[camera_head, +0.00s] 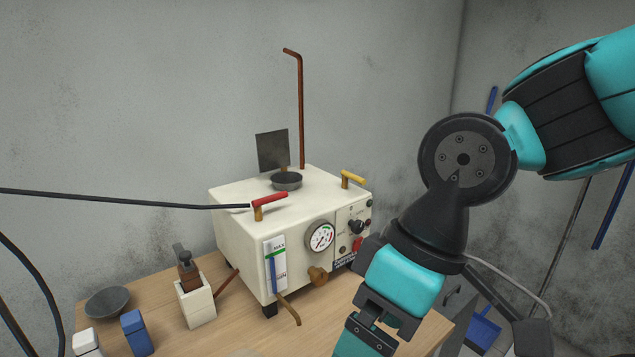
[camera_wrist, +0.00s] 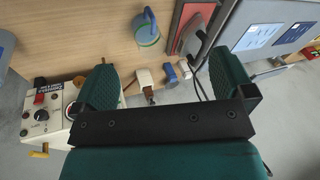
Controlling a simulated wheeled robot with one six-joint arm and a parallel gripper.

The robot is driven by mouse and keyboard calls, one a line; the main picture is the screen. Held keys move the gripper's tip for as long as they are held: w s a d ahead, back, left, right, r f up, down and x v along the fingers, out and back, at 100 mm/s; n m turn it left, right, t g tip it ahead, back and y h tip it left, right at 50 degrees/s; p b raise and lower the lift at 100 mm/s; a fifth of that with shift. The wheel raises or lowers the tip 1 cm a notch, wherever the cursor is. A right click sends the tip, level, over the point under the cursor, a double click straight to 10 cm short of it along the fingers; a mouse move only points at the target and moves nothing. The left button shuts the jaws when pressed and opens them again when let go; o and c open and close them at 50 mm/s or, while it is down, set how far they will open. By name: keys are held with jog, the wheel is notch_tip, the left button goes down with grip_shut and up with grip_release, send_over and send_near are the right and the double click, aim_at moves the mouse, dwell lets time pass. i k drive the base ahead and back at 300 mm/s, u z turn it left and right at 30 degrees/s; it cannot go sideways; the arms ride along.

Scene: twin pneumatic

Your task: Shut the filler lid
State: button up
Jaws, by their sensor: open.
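The filler lid (camera_head: 273,151) is a dark square plate standing upright, open, behind the round grey filler cup (camera_head: 287,181) on top of the cream machine (camera_head: 240,240). My arm crosses the right of the head view, and its fingers are out of that picture at the bottom. In the wrist view my gripper (camera_wrist: 165,76) is open and empty, its two green fingers wide apart. The wrist view shows part of the machine (camera_wrist: 40,125) upside down at the left, partly behind a finger. The lid cannot be made out there.
A red-handled valve (camera_head: 268,200), a yellow-handled valve (camera_head: 352,179) and a tall copper pipe (camera_head: 300,110) rise from the machine. A black hose runs left from the red valve. A bowl (camera_head: 107,301) and small blocks stand on the wooden table (camera_head: 240,335). Space above the machine is clear.

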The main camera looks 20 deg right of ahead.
aim_at(273, 152)
jog(key=u, duration=0.5)
jog(key=k, duration=1.15)
jog(key=z, duration=0.6)
jog(key=i, duration=1.55)
jog(key=u, duration=0.5)
